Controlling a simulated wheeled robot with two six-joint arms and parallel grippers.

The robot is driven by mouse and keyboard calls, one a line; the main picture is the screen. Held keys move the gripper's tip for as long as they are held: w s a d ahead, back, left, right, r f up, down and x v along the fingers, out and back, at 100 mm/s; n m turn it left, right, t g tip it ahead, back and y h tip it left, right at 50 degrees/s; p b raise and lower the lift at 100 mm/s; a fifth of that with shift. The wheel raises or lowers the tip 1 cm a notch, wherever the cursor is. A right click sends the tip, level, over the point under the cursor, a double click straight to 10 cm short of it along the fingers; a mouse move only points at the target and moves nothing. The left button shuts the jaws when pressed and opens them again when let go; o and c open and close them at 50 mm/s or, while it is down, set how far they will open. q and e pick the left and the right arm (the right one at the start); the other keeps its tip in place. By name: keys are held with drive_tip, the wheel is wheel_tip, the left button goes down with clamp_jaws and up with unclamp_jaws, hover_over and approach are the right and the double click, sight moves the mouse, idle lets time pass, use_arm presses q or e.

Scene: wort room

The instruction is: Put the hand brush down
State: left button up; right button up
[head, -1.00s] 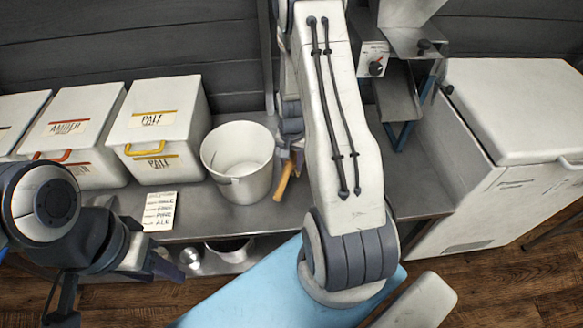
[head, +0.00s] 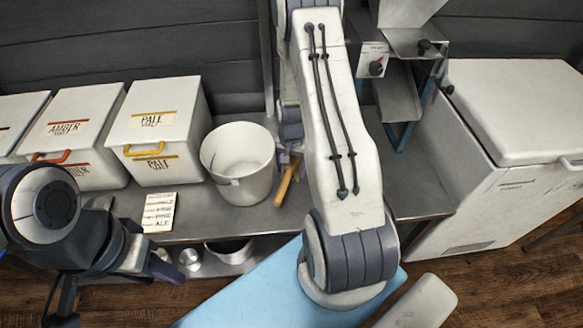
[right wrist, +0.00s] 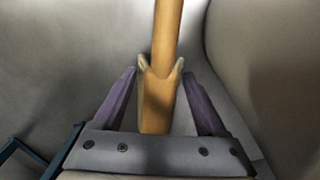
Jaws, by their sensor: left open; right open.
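The hand brush (head: 287,182) shows as an orange-brown wooden handle on the grey steel counter (head: 236,222), just right of the white bucket. Its far part is hidden behind my right arm. My right gripper (right wrist: 158,74) is open in the right wrist view. Its two purple fingers stand on either side of the brush handle (right wrist: 155,100), with a gap on each side. In the head view the right gripper is mostly hidden by its own arm. My left gripper (head: 176,258) is open and empty, low at the left in front of the counter.
A white bucket (head: 238,165) stands close left of the brush. White bins (head: 160,118) and a paper list (head: 159,212) are further left. A mill-like machine (head: 398,90) and a large white chest (head: 500,130) are at the right. A pot (head: 229,250) sits on the lower shelf.

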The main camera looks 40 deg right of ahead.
wheel_tip(320, 180, up, 12)
drive_tip(key=p, duration=0.2)
idle(0.6)
